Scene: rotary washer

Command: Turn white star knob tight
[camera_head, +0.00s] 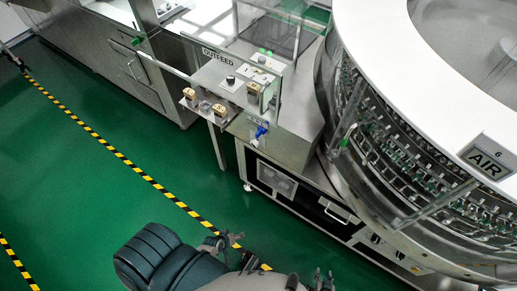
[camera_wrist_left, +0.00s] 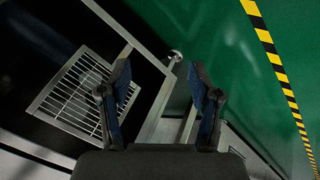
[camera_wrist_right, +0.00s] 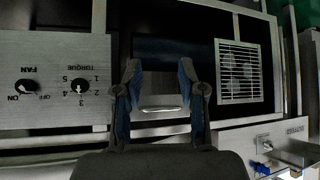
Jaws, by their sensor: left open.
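A small white knob-like part (camera_head: 254,142) sits just below a blue valve handle (camera_head: 261,131) on the front of the steel outfeed housing; its star shape is too small to make out.
The round washer (camera_head: 400,165) stands at the right. A panel with a torque dial (camera_wrist_right: 78,88) and a fan switch (camera_wrist_right: 27,88) faces my right wrist. A vent grille (camera_wrist_left: 85,92) is near my left gripper. Green floor with striped tape (camera_head: 125,161) is clear at left.

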